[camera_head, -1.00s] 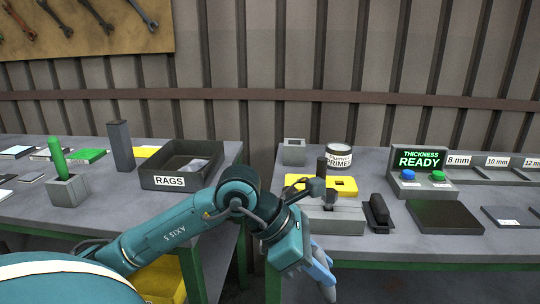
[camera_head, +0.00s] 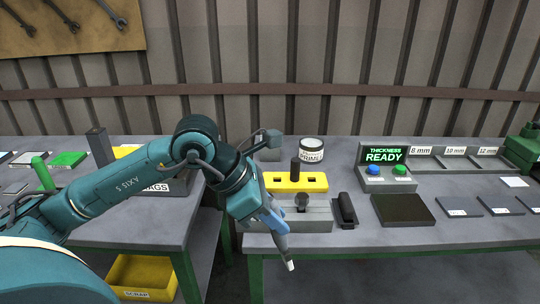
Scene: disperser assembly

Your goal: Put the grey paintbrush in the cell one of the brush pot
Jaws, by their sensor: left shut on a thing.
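My left gripper (camera_head: 276,226) is shut on the grey paintbrush (camera_head: 286,250). The brush hangs tilted, its pale tip pointing down, in front of the right table's front edge. A small grey box (camera_head: 268,154), which may be the brush pot, stands at the back left of the right table, partly hidden behind my arm. Its cells cannot be made out. The gripper is in front of this box and apart from it. My right gripper is not in view.
On the right table are a yellow block (camera_head: 310,182), a primer tin (camera_head: 311,150), a grey fixture (camera_head: 312,222), a dark block (camera_head: 345,211) and a console (camera_head: 386,178). My arm partly hides the rags bin.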

